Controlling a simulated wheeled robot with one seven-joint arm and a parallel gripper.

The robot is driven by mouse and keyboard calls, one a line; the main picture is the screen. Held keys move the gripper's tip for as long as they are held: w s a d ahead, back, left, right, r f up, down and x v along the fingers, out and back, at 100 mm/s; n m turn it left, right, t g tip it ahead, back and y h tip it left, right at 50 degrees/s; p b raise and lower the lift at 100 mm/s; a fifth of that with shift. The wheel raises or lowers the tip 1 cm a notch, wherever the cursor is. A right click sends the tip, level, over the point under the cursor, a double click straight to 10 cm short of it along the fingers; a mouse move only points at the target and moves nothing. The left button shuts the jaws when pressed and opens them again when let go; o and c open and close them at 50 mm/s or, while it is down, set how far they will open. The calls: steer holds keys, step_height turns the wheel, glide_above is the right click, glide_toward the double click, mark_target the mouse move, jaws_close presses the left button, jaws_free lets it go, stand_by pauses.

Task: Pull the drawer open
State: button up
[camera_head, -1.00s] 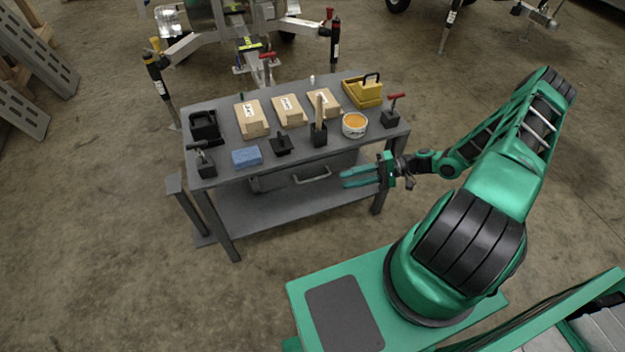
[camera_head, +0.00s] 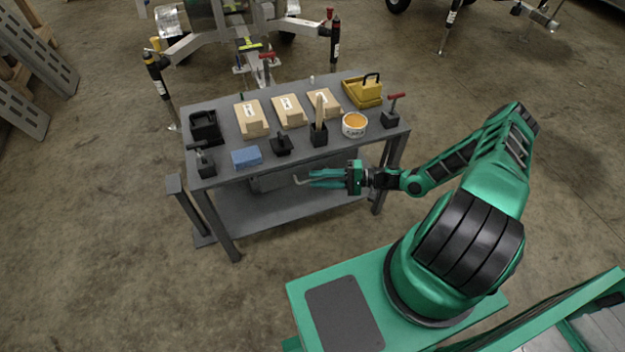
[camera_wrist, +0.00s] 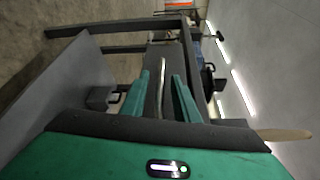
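The dark grey drawer (camera_head: 268,181) hangs under the top of the grey workbench (camera_head: 222,167), and its front faces me. Its light metal handle (camera_head: 299,181) is partly hidden behind my gripper (camera_head: 311,178) in the head view. In the wrist view the handle (camera_wrist: 161,88) runs as a pale bar between the two green fingers of my gripper (camera_wrist: 162,80). The fingers are apart, with space between each of them and the bar. I cannot tell whether the fingertips reach past the bar. The drawer looks shut.
On the bench top stand cardboard boxes (camera_head: 251,120), a blue sponge-like block (camera_head: 246,157), an orange-filled tub (camera_head: 354,125), a yellow container (camera_head: 363,91) and red-handled clamps (camera_head: 392,111). A lower shelf (camera_head: 262,212) lies below the drawer. Floor in front is clear.

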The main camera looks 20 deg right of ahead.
steer(key=shift+x, duration=0.9)
jaws_close()
steer(key=shift+a, duration=0.1)
